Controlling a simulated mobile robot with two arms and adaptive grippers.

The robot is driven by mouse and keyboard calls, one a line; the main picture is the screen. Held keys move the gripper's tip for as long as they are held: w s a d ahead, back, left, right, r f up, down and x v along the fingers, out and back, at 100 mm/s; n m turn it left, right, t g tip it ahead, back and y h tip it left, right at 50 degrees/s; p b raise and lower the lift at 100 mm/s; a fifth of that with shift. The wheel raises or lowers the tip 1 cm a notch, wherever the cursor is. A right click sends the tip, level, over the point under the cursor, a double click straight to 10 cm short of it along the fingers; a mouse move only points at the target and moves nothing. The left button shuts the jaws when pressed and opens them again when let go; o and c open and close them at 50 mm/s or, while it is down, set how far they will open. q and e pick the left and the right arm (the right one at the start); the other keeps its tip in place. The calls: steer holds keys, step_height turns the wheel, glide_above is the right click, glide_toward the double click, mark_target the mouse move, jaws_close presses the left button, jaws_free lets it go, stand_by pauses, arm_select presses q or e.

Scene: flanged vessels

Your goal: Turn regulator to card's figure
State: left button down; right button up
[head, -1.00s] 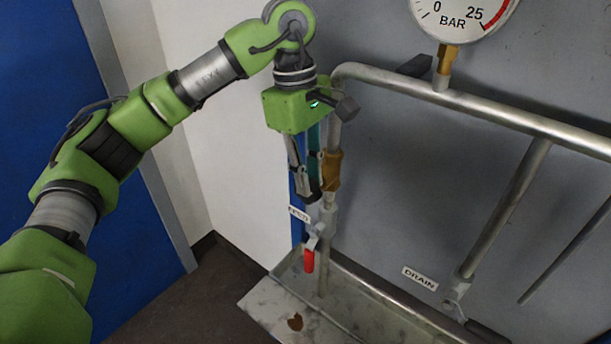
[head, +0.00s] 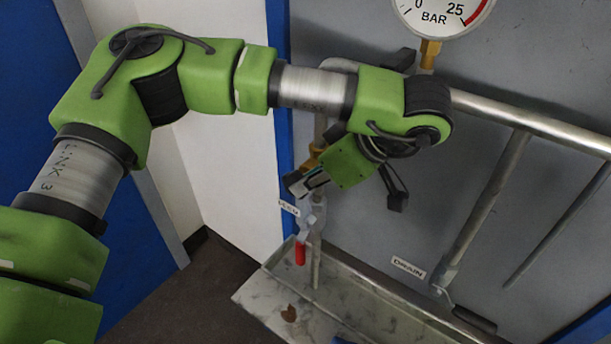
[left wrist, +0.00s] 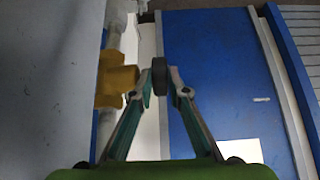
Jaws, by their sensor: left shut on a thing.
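The brass regulator (head: 316,155) sits on the vertical pipe, partly hidden behind my left gripper in the head view. In the left wrist view its brass body (left wrist: 117,86) is at left, with a round dark knob (left wrist: 159,76) facing right. My left gripper (head: 299,184) is beside the regulator; its fingers (left wrist: 161,86) are shut on the knob, one on each side. No card with a figure is in view. My right gripper is not in view.
Below the regulator is a valve with a red handle (head: 300,252) and a partly hidden label (head: 288,207). A DRAIN label (head: 408,268) is at lower right. A metal tray (head: 270,301) lies below. A horizontal pipe (head: 520,120) crosses the grey wall.

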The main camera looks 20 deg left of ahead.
arm_select(q)
steer(key=shift+d+f+y, duration=0.15)
steer(key=shift+y, duration=0.25)
steer(key=c, duration=2.3)
jaws_free()
steer(key=shift+o, duration=0.4)
steer(key=v, duration=1.2)
steer(key=shift+s, duration=0.2)
